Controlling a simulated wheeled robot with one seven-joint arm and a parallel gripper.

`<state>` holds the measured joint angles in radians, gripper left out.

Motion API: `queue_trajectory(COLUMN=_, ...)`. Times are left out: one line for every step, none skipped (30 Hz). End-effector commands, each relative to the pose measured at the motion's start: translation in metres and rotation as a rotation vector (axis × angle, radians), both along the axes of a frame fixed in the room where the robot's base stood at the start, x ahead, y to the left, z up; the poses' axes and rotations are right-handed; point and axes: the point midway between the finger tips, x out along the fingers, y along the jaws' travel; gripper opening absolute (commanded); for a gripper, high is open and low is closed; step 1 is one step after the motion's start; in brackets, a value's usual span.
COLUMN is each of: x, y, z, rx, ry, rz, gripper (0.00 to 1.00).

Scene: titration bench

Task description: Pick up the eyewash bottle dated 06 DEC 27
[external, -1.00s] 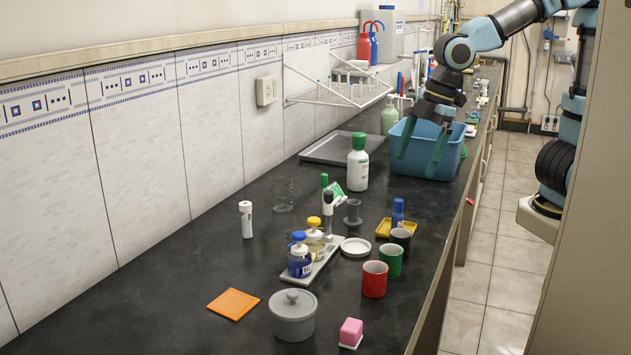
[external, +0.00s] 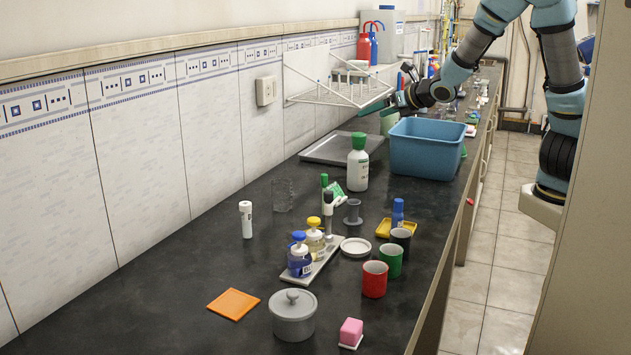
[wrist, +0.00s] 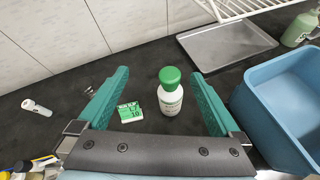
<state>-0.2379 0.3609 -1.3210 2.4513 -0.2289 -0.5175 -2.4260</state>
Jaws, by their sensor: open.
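A white bottle with a green cap (external: 358,162) stands upright on the dark bench. It also shows in the wrist view (wrist: 171,98), with a label whose date I cannot read. A pale green bottle (wrist: 299,30) stands farther off at the upper right of the wrist view; no date is readable on it. My gripper (wrist: 160,72) is open and empty, with its green fingers spread. In the wrist view the white bottle appears between the fingers, untouched. In the external view my gripper (external: 383,106) is raised above the bench, behind and right of the white bottle.
A blue tub (external: 427,152) stands close on the right. A grey tray (wrist: 222,42) lies behind the bottle, below a white wire rack (external: 335,90). A green-and-white card (wrist: 130,111) is left of the bottle. Mugs (external: 374,280) and small bottles stand nearer the external camera.

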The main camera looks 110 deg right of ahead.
Motion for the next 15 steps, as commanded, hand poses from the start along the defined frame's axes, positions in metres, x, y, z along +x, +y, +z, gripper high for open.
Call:
queue_trajectory(x=-0.005, y=-0.004, z=0.008, rx=-0.052, ry=0.038, rz=0.019, gripper=1.00)
queue_trajectory(x=-0.007, y=-0.007, z=0.013, rx=-0.083, ry=0.063, rz=0.032, gripper=1.00)
queue_trajectory(x=-0.010, y=-0.010, z=0.019, rx=-0.125, ry=0.095, rz=0.050, gripper=1.00)
queue_trajectory(x=-0.013, y=-0.011, z=0.024, rx=-0.158, ry=0.119, rz=0.062, gripper=1.00)
queue_trajectory(x=-0.012, y=-0.011, z=0.020, rx=-0.154, ry=0.121, rz=0.061, gripper=1.00)
queue_trajectory(x=-0.012, y=-0.011, z=0.017, rx=-0.154, ry=0.117, rz=0.059, gripper=1.00)
queue_trajectory(x=-0.012, y=-0.012, z=0.015, rx=-0.154, ry=0.118, rz=0.058, gripper=1.00)
queue_trajectory(x=-0.012, y=-0.012, z=0.014, rx=-0.154, ry=0.118, rz=0.057, gripper=1.00)
queue_trajectory(x=-0.012, y=-0.012, z=0.012, rx=-0.155, ry=0.117, rz=0.056, gripper=1.00)
queue_trajectory(x=-0.012, y=-0.012, z=0.010, rx=-0.155, ry=0.117, rz=0.056, gripper=1.00)
queue_trajectory(x=-0.012, y=-0.012, z=0.009, rx=-0.154, ry=0.117, rz=0.056, gripper=1.00)
queue_trajectory(x=-0.011, y=-0.012, z=0.007, rx=-0.155, ry=0.116, rz=0.057, gripper=1.00)
queue_trajectory(x=-0.011, y=-0.012, z=0.005, rx=-0.155, ry=0.114, rz=0.057, gripper=1.00)
queue_trajectory(x=-0.011, y=-0.012, z=0.003, rx=-0.153, ry=0.116, rz=0.058, gripper=1.00)
queue_trajectory(x=-0.011, y=-0.012, z=0.001, rx=-0.153, ry=0.114, rz=0.058, gripper=1.00)
